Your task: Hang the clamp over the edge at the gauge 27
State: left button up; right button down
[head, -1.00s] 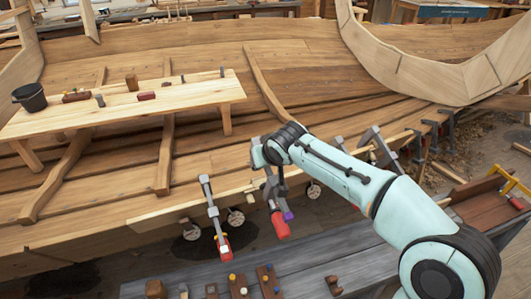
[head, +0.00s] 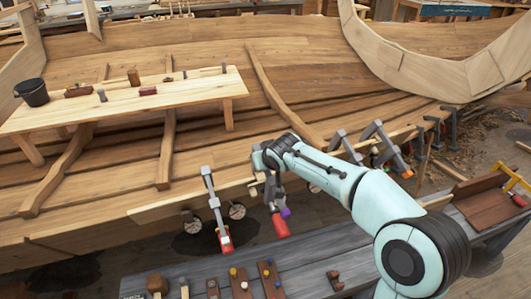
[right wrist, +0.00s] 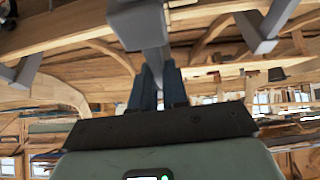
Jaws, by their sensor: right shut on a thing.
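My right gripper (right wrist: 158,88) has its dark fingers closed on a grey clamp (right wrist: 140,25) in the right wrist view. In the head view the held clamp (head: 280,228) hangs below my right wrist, red handle down, near the plank edge (head: 160,211). I cannot tell whether it touches the edge. A purple part shows beside its handle. My left gripper is out of view.
More clamps (head: 346,147) hang to the right, behind my arm. A grey bench (head: 310,270) with small tools stands in front. A plank table (head: 185,92) stands at the back left.

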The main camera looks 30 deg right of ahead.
aim_at(261, 173)
jog(key=f, duration=0.1)
jog(key=w+f, duration=0.1)
jog(key=f, duration=0.1)
jog(key=w+f, duration=0.1)
jog(key=shift+d+f+b, duration=0.4)
jog(key=shift+a+f, duration=0.15)
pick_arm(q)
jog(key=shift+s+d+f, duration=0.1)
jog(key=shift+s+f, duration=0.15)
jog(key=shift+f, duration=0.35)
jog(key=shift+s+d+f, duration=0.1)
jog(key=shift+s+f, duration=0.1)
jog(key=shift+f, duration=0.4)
pick_arm(e)
jog(key=shift+w+f, duration=0.1)
jog(key=shift+w, duration=0.15)
pick_arm(q)
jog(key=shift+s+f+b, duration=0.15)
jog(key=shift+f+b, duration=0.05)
jog(key=shift+b, duration=0.15)
pick_arm(e)
jog(key=shift+f, duration=0.1)
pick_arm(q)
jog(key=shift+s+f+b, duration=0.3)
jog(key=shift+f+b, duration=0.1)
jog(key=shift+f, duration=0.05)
pick_arm(e)
jog(key=shift+s+f, duration=0.2)
jog(key=shift+s, duration=0.1)
